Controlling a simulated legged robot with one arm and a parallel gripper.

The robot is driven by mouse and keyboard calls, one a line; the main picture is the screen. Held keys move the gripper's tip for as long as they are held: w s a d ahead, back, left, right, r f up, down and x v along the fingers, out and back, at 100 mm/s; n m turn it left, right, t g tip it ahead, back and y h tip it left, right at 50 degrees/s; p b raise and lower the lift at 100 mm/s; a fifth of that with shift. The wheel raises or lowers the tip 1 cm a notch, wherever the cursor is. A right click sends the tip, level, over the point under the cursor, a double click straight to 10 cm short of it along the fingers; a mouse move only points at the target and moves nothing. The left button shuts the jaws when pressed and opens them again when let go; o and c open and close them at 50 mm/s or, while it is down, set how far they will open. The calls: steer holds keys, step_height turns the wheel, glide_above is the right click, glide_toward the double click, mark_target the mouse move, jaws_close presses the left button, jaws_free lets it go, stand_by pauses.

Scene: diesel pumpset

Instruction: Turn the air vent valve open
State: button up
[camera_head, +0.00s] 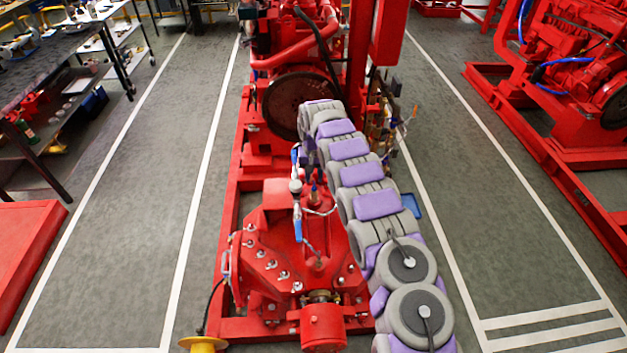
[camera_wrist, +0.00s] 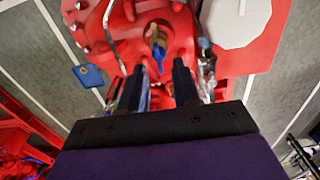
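The red pump (camera_head: 285,250) stands in the middle of the head view. On top of it is a small metal valve fitting (camera_head: 296,188) with a blue lever (camera_head: 298,229) pointing down in the picture. Another blue part (camera_head: 295,156) shows just above it. I cannot tell which blue part is the air vent valve's handle. My gripper (camera_head: 309,168) is by the upper blue part, partly hidden by my arm. In the wrist view, my gripper (camera_wrist: 158,68) has its two dark fingers apart. A small blue part (camera_wrist: 159,62) on a brass-coloured fitting (camera_wrist: 157,38) shows between the fingertips; contact is unclear.
A thin metal pipe (camera_wrist: 110,35) runs beside the left finger. The red engine with its dark flywheel (camera_head: 298,103) stands behind the pump. A second red pumpset (camera_head: 560,80) is at right, a workbench (camera_head: 50,60) at left. The floor lanes between are clear.

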mark_target(313, 187)
step_height(313, 187, up, 14)
steer(key=p, duration=0.3)
steer(key=shift+w+r, duration=0.15)
steer(key=shift+r, duration=0.1)
steer(key=shift+a+f, duration=0.1)
stand_by(0.3)
